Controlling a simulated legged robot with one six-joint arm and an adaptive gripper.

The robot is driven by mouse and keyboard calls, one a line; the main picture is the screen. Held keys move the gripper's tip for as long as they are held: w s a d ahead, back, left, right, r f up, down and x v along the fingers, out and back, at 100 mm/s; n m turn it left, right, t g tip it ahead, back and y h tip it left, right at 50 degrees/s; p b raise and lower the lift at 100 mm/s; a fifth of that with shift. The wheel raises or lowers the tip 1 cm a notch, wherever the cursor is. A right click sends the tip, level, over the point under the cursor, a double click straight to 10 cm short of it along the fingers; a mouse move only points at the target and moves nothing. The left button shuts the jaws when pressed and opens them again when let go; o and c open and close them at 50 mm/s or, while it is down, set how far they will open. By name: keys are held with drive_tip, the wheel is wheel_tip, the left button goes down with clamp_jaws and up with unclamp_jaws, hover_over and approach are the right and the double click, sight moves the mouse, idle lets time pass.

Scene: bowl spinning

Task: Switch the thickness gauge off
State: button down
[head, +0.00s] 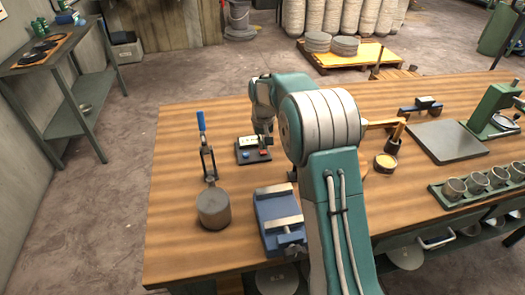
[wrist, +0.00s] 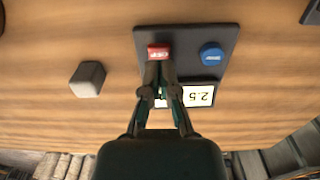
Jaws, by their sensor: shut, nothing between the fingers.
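The thickness gauge (head: 240,160) is a dark flat box on the wooden bench in the head view. It also shows in the wrist view (wrist: 190,38). Its pale display (wrist: 198,95) reads 2.5, upside down in the wrist view. A red button (wrist: 158,51) marked OFF and a blue button (wrist: 211,55) sit on its top face. My gripper (wrist: 160,67) is shut and empty, with its fingertips at the lower edge of the red button in the picture. I cannot tell whether they touch it. In the head view my gripper (head: 267,140) is over the gauge.
A grey block (wrist: 88,79) lies beside the gauge in the wrist view. A blue-handled tool (head: 208,165) with a grey cylinder and a blue vise (head: 278,220) stand nearby. A tray of cups (head: 480,185) is at the right.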

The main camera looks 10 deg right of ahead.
sight(263, 152)
drive_tip(key=shift+f, duration=0.9)
idle(0.5)
drive_tip(key=shift+r, duration=3.5)
drive_tip(key=shift+r, duration=0.1)
drive_tip(key=s+r+t, duration=0.3)
drive_tip(key=s+r, duration=1)
drive_tip(key=s, duration=0.4)
drive_tip(key=s+f+t, duration=0.2)
drive_tip(key=s, duration=1.7)
drive_tip(key=shift+t, duration=0.3)
